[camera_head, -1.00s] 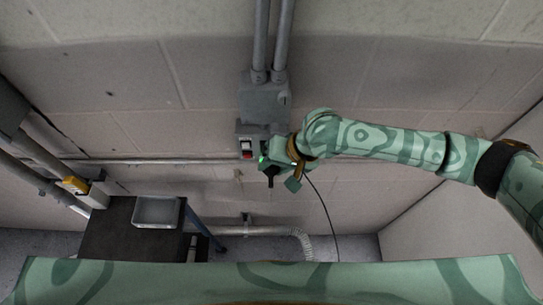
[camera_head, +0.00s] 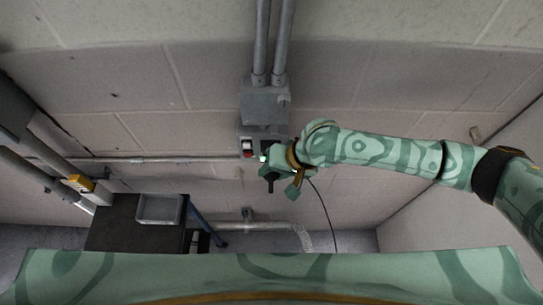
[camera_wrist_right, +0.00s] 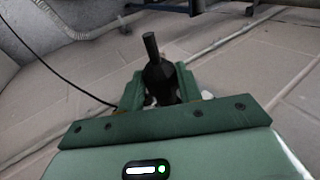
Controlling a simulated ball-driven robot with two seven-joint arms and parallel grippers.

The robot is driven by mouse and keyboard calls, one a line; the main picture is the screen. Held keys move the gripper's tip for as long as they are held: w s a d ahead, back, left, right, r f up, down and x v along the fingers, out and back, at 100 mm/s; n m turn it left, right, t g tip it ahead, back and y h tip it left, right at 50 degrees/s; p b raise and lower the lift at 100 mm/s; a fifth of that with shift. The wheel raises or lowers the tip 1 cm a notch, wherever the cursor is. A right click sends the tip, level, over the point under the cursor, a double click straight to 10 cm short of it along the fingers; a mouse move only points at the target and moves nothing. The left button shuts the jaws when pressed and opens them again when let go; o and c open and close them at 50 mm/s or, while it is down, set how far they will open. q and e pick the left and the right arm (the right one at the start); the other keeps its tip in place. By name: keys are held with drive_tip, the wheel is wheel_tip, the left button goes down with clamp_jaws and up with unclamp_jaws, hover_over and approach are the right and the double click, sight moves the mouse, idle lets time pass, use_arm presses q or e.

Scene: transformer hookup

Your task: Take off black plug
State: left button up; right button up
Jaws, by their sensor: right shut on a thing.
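The black plug (camera_wrist_right: 158,78) shows in the right wrist view, between the fingers of my right gripper (camera_wrist_right: 160,92). In the head view the black plug (camera_head: 270,184) hangs below my right gripper (camera_head: 277,171), which is shut on it. The gripper is beside the lower right of a grey wall box (camera_head: 246,135) with a red switch. Whether the plug still touches a socket there is hidden by the gripper. My left gripper does not show.
A grey upper box (camera_head: 265,102) with two vertical conduits is on the wall. A dark table (camera_head: 112,228) with a grey tray (camera_head: 160,208) stands at lower left. A thin black cable (camera_head: 327,212) hangs below my right wrist. A yellow-handled fitting (camera_head: 80,183) is at far left.

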sight(271, 188)
drive_tip(key=shift+s+r+p, duration=0.15)
drive_tip(key=shift+s+p, duration=0.25)
drive_tip(key=shift+p, duration=0.15)
drive_tip(key=s+p, duration=0.3)
drive_tip(key=shift+s, duration=0.1)
drive_tip(key=shift+s+p, duration=0.45)
drive_tip(key=shift+s, duration=0.1)
